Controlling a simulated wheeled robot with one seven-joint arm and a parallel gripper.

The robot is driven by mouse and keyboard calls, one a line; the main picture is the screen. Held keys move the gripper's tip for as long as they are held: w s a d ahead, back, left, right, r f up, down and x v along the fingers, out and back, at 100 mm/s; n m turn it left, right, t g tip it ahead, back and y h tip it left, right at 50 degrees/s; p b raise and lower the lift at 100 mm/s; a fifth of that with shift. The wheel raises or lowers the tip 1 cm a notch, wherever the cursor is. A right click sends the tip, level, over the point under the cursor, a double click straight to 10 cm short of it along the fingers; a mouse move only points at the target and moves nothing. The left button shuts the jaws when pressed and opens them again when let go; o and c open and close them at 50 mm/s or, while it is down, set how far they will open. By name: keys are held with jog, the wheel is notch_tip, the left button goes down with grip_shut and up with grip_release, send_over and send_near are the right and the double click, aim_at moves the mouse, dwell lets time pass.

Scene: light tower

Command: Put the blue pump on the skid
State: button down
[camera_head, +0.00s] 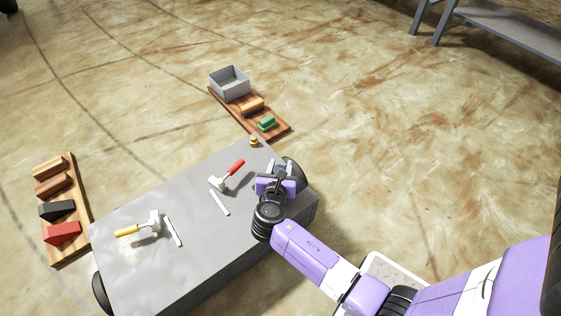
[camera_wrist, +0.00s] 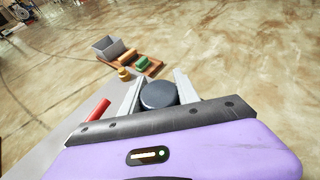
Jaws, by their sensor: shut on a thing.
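My gripper (camera_head: 281,168) is over the far right corner of the grey-topped cart (camera_head: 190,225). In the wrist view my gripper (camera_wrist: 157,88) has its two pale fingers on either side of a dark blue-grey round thing (camera_wrist: 158,95), and it is shut on it. This looks like the blue pump; its lower part is hidden, and I cannot tell if it touches the cart. No part is plainly marked as the skid. A wooden board (camera_head: 283,132) beyond the cart holds a grey open box (camera_head: 229,84), orange-brown blocks and a green block (camera_head: 266,123).
A red-handled tool (camera_head: 232,169), a yellow-handled tool (camera_head: 130,231) and two pale strips lie on the cart. A small orange-yellow piece (camera_head: 254,141) stands at its far edge. Another board (camera_head: 82,215) with several blocks lies left. A grey bench (camera_head: 500,28) stands far right.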

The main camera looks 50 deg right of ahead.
jog(key=shift+w+f+b, duration=0.1)
jog(key=shift+f+b, duration=1.4)
jog(key=shift+f, duration=1.3)
jog(key=shift+f, duration=0.2)
jog(key=c, duration=0.9)
grip_release()
jog(key=shift+f, duration=0.1)
